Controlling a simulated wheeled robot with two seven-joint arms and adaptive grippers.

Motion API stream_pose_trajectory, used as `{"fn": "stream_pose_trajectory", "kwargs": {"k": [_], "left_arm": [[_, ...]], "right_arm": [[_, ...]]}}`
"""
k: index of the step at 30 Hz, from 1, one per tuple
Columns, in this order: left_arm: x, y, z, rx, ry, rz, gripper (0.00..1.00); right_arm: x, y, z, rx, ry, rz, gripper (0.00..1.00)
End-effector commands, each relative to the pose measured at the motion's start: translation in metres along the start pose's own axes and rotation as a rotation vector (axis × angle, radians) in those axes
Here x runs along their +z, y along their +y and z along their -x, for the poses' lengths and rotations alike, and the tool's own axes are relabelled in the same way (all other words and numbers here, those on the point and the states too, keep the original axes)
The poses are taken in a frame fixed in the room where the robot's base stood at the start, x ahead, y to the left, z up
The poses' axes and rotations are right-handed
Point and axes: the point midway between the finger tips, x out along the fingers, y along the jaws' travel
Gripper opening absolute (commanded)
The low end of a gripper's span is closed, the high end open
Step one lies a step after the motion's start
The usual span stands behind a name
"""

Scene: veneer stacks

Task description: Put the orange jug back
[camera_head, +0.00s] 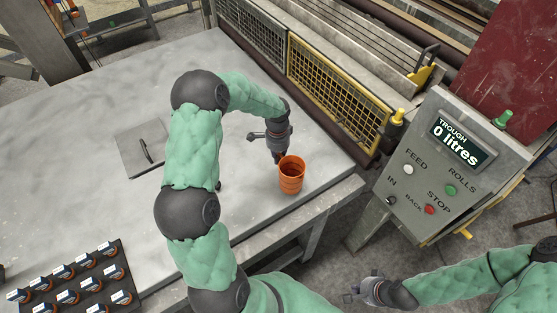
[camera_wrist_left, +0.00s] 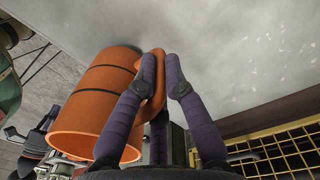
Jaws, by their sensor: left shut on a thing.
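The orange jug (camera_head: 291,180) is at the right part of the grey table (camera_head: 240,110), close to its edge, with its open mouth facing up. I cannot tell whether its base touches the table. My left gripper (camera_head: 277,157) is at the jug's far left side. In the left wrist view the jug (camera_wrist_left: 92,108) shows large, and my left gripper (camera_wrist_left: 166,68) is shut on its handle (camera_wrist_left: 155,95). My right gripper (camera_head: 352,292) is away from the jug, low in the head view beyond the table edge; its jaws are too small to read.
A flat plate with a handle (camera_head: 140,148) lies on the table. A dark tray (camera_head: 78,288) of several small labelled items is at the lower left. A yellow mesh guard (camera_head: 330,85) borders the table's far right. A control panel (camera_head: 437,175) reads "TROUGH 0 litres".

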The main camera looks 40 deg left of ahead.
Motion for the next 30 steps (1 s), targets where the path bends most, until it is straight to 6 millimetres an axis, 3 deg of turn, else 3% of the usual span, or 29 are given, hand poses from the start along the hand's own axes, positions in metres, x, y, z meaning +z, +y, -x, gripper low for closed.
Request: {"fn": "stream_pose_trajectory", "kwargs": {"k": [3, 15, 16, 18, 30], "left_arm": [[0.000, 0.000, -0.017, 0.001, -0.001, -0.001, 0.00], [0.000, 0.000, -0.022, 0.000, -0.001, 0.000, 0.00], [0.000, 0.000, -0.021, 0.000, -0.001, 0.000, 0.17], [0.000, 0.000, -0.021, 0.001, -0.001, 0.000, 0.35], [0.000, 0.000, -0.017, 0.000, 0.000, 0.000, 0.35]], "right_arm": [[0.000, 0.001, -0.002, 0.000, 0.000, 0.000, 0.00], [0.000, 0.002, -0.005, 0.000, 0.000, 0.000, 0.00], [0.000, 0.002, -0.004, 0.000, 0.000, 0.000, 0.00], [0.000, 0.001, -0.004, 0.000, 0.000, 0.000, 0.00], [0.000, 0.001, -0.001, 0.000, 0.000, 0.000, 0.00]]}}
